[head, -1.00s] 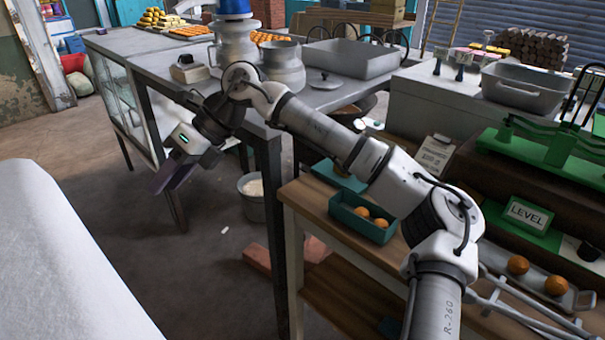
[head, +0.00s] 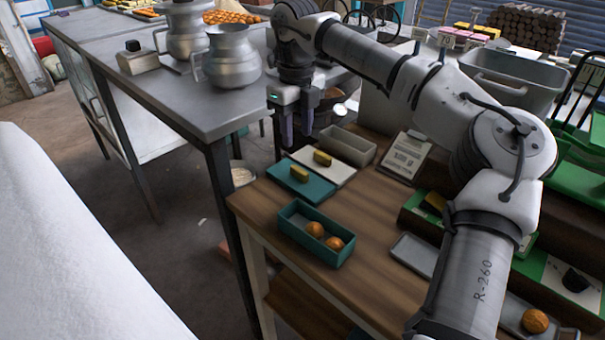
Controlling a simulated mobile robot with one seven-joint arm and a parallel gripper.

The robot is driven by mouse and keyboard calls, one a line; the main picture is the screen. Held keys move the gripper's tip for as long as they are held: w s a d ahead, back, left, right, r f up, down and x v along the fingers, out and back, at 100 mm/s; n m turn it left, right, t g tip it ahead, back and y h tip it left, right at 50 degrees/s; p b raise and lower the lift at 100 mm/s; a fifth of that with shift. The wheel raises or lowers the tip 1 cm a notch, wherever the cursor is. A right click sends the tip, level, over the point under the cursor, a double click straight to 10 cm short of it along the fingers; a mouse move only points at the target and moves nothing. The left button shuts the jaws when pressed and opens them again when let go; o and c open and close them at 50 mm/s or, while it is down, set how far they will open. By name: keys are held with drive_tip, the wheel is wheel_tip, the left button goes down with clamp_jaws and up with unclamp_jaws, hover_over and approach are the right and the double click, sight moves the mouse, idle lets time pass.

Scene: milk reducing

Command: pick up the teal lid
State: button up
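The teal lid (head: 293,184) lies flat on the wooden table, with a yellow block handle (head: 299,173) on its top. My gripper (head: 297,138) points down above the far side of the teal lid, apart from it. Its two fingers are spread and nothing shows between them. A cream lid (head: 338,176) with a similar yellow handle lies just right of the teal lid. An open teal box (head: 304,244) holding two orange balls stands nearer on the table.
An open beige box (head: 348,147) stands behind the cream lid. A clipboard (head: 407,156) lies to the right, and a grey tray (head: 415,255) is at the front right. Metal pots (head: 232,58) stand on the grey counter (head: 200,112) at the left. Bare wooden tabletop (head: 375,205) lies between.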

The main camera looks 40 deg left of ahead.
hover_over(297, 168)
drive_tip(key=f, duration=0.5)
drive_tip(key=shift+s+d, duration=0.15)
drive_tip(key=shift+d, duration=0.05)
drive_tip(key=shift+a+f+p, duration=0.15)
drive_tip(key=shift+f+p, duration=0.5)
drive_tip(key=shift+f, duration=0.65)
drive_tip(key=shift+a+f+p, duration=0.1)
drive_tip(key=shift+f+p, duration=0.5)
drive_tip(key=shift+f, duration=0.7)
clamp_jaws()
